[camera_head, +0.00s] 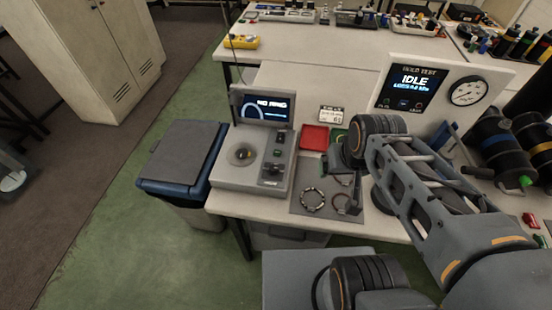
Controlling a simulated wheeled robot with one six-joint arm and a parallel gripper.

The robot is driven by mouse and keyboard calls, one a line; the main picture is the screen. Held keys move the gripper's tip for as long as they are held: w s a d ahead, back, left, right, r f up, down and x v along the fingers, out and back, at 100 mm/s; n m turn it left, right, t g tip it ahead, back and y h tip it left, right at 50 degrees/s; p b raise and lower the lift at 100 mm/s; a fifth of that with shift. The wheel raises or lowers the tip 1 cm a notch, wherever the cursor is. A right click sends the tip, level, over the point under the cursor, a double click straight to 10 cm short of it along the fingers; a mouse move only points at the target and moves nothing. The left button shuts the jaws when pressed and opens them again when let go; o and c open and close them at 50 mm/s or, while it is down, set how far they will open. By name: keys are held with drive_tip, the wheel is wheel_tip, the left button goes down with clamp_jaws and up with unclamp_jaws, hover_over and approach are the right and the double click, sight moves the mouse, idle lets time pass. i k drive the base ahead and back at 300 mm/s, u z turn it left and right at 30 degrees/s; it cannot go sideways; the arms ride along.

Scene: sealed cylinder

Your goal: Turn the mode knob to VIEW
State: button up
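A grey instrument (225,174) stands at the left end of the bench, with a raised screen (264,109) that reads "NO RING". A round dish (242,155) is set in its top. Dark controls (273,168) sit to the right of the dish; one of them may be the mode knob, but its labels and setting are too small to read. My arm reaches in from the lower right. My gripper (354,198) appears as a small dark shape low over the right part of a grey mat, right of the instrument and apart from it. Its fingers are too small to tell open from shut.
Ring-shaped parts (313,199) lie on the grey mat (299,207). A red tray (314,138) and a small display card (331,115) stand behind it. A panel reading "IDLE" (409,88) with a gauge (468,91) is behind my arm. A blue-rimmed bin (184,155) stands left.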

sight(274, 170)
drive_tip(key=z, duration=0.45)
drive_tip(key=k, duration=1.1)
drive_tip(key=u, duration=0.65)
drive_tip(key=i, duration=0.9)
drive_tip(key=u, duration=0.4)
